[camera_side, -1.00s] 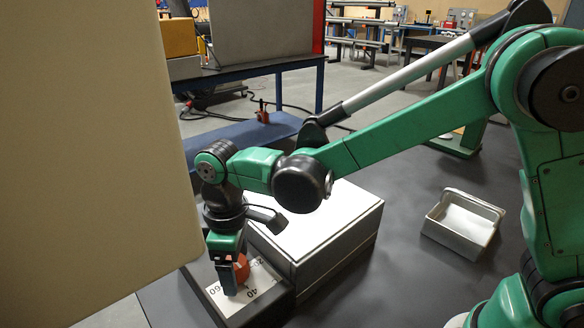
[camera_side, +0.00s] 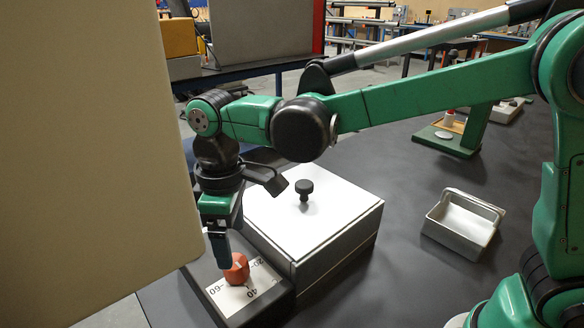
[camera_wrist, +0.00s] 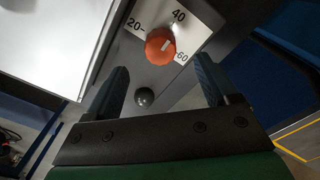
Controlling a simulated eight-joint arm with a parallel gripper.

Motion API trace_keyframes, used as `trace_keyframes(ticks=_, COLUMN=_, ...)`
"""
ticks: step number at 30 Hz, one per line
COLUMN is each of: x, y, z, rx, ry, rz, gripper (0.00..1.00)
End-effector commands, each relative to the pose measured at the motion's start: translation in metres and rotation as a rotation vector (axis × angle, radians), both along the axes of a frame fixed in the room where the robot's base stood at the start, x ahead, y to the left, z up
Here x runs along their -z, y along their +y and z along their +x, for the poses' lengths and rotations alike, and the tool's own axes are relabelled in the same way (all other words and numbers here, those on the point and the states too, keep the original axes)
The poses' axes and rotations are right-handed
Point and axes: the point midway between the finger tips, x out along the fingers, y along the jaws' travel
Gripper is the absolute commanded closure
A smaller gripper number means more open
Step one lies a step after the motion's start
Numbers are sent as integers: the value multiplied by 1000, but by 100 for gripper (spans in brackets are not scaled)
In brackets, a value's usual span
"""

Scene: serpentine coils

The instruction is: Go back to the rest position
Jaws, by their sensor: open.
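My gripper (camera_side: 219,250) is open and empty just above and beside an orange-red knob (camera_side: 237,268) on a dark control panel. It also shows in the wrist view (camera_wrist: 163,88), with its two blue fingers apart. The knob in the wrist view (camera_wrist: 160,46) lies beyond the fingertips, clear of both. It sits on a white dial plate (camera_side: 262,286) marked 20, 40 and 60, and its white pointer line is turned towards the side between 40 and 60.
A grey box with a white lid (camera_side: 335,218) and black lid knob (camera_side: 304,187) stands beside the panel. A black ball-shaped knob (camera_wrist: 144,96) is on the panel. An empty metal tray (camera_side: 462,222) is at right. A beige panel (camera_side: 90,150) blocks the left.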

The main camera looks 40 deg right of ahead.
Motion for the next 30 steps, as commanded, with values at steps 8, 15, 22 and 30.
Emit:
trace_keyframes(ticks=8, x=-21, y=-54, z=-10, rx=210, ry=-144, rz=69, gripper=20)
trace_keyframes(ticks=15, x=-28, y=-122, z=-38, rx=521, ry=-382, rz=169, gripper=20)
trace_keyframes(ticks=22, x=-19, y=-157, z=-59, rx=714, ry=-546, rz=228, gripper=20)
trace_keyframes(ticks=30, x=-15, y=-165, z=-63, rx=761, ry=-589, rz=244, gripper=20)
